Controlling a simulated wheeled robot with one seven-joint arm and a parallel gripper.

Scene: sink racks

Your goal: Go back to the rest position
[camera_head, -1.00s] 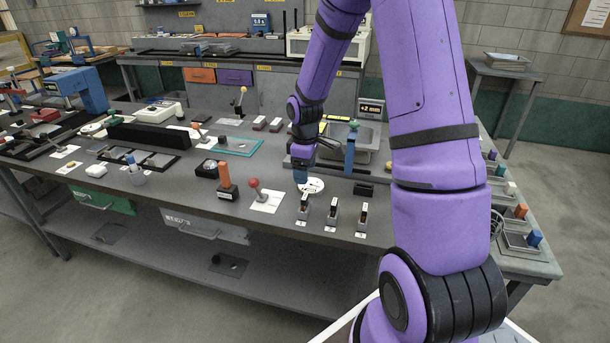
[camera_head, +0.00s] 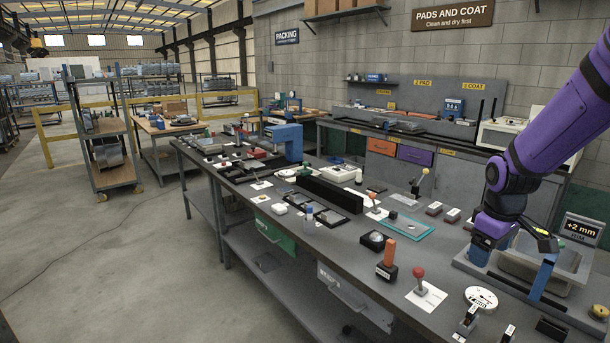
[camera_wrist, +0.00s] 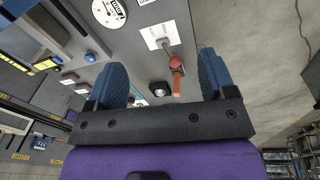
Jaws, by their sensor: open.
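My gripper (camera_head: 482,256) shows at the right of the head view, at the end of my purple arm, above the bench (camera_head: 345,236). In the wrist view the two blue fingers of my gripper (camera_wrist: 161,80) stand wide apart with nothing held between them. Below and between them I see a red ball lever (camera_wrist: 176,62) on a white plate, an orange handle (camera_wrist: 177,84) and a small black box (camera_wrist: 159,89). In the head view a white round dial (camera_head: 481,298) lies on the bench below my gripper.
A blue post (camera_head: 543,276) and a grey basin with a "+2 mm" display (camera_head: 581,230) stand close on the right. A black bar (camera_head: 331,194) and a teal-edged tray (camera_head: 408,226) lie left of my gripper. Open floor (camera_head: 130,260) lies at the left.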

